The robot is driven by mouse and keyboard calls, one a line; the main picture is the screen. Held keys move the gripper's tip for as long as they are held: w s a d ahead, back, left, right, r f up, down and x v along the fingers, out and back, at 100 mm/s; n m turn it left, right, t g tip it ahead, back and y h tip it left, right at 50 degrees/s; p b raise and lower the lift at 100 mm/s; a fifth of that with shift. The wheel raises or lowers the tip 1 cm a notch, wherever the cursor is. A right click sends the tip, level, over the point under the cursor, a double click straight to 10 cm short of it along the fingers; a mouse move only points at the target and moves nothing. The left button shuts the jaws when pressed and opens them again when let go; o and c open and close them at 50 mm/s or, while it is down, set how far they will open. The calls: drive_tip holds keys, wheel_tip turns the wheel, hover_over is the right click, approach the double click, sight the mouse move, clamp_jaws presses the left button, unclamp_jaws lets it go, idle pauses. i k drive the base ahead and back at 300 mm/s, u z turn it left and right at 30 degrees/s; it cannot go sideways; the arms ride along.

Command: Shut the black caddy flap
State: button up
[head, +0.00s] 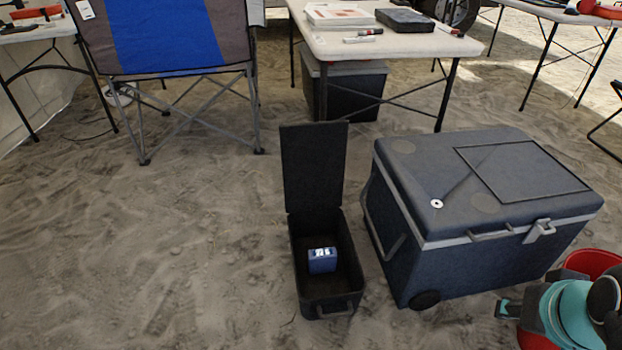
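The black caddy (299,262) stands on the sand near the middle of the head view. Its flap (312,166) is open, standing up at the far edge. A blue box (322,260) with white markings sits inside the caddy. A handle (334,309) is on the caddy's near side.
A large dark cooler (480,265) stands close on the caddy's right. A red bucket (595,262) is at lower right, partly covered by a teal and dark shape I cannot identify. A folding chair (165,40) and table (330,42) stand behind. Sand at left is clear.

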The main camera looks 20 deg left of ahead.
sight(314, 154)
drive_tip(key=k, duration=0.65)
drive_tip(key=u, duration=1.7)
drive_tip(key=i, duration=4.05)
drive_tip(key=z, duration=4)
